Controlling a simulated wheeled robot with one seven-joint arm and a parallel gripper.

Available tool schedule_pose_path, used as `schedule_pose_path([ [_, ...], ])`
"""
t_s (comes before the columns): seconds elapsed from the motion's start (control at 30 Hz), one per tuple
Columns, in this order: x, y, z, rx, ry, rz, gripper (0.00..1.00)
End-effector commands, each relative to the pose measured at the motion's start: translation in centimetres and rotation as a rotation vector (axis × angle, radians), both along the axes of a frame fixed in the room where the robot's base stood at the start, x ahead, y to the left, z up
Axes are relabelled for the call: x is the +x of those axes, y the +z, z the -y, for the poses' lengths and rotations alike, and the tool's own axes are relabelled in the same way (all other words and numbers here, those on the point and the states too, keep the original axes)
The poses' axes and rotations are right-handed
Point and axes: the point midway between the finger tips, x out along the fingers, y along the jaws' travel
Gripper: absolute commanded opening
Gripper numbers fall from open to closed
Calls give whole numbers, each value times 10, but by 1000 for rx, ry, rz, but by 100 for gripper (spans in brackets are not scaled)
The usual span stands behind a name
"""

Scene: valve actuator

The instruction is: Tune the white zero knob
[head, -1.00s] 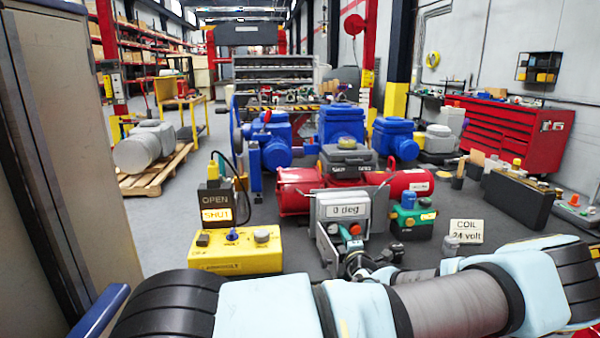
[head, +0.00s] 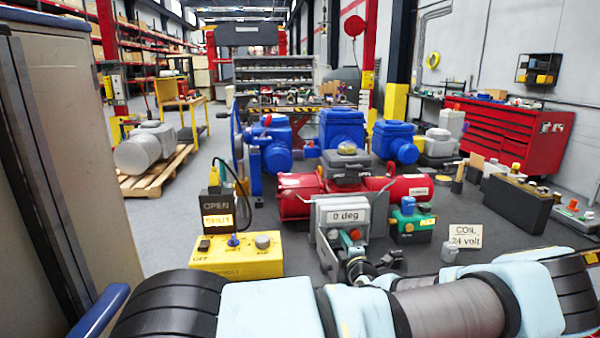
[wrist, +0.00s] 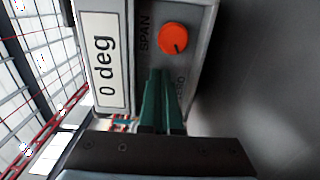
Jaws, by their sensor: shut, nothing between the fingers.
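The grey positioner box (head: 323,218) with a "0 deg" display (head: 348,216) stands in the middle of the head view. Its orange SPAN knob (wrist: 174,38) is plain in the wrist view and also shows in the head view (head: 355,234). A small pale knob, which looks like the white zero knob (head: 332,234), sits left of it in the head view. In the wrist view the green fingers of my gripper (wrist: 160,76) are shut together in front of the panel, beside the ZERO lettering, and hide the zero knob. I cannot tell whether they touch it.
A yellow control box (head: 236,262) stands to the left and a green device (head: 411,224) to the right. Red actuator cylinders (head: 296,194) lie behind the box. A "COIL 24 volt" sign (head: 466,236) stands at right. Dark tabletop around it is partly clear.

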Motion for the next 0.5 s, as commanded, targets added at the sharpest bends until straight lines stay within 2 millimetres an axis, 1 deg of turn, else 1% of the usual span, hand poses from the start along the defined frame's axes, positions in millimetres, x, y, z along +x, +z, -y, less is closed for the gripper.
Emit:
schedule_pose_path([
  [0.07,-5,1,2,0,-3,-1,0],
  [0.5,-52,1,10,0,-7,0,0],
])
